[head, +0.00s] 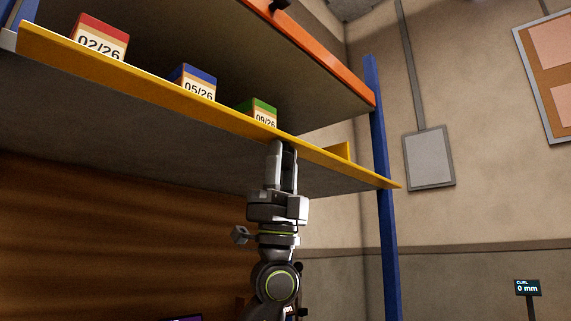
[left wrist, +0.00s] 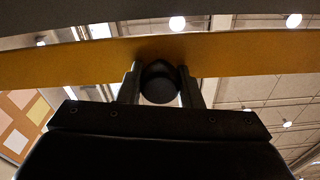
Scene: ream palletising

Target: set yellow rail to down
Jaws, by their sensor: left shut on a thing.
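The yellow rail (head: 205,105) runs along the front edge of the shelf in the head view, sloping across the picture from upper left to lower right. In the left wrist view the yellow rail (left wrist: 60,62) spans the width as a flat band. My left gripper (head: 283,146) reaches up to the rail from below, under the green-topped box. In the left wrist view its two fingers stand on either side of a round black knob (left wrist: 159,86) at the rail and are shut on it. The fingers hide the knob in the head view. My right gripper is not in view.
Boxes with red (head: 101,38), blue (head: 195,82) and green (head: 262,112) tops stand on the shelf behind the rail. An orange rail (head: 325,60) edges the shelf above. A blue upright (head: 381,200) stands at right. A small display (head: 527,288) reads 0 mm.

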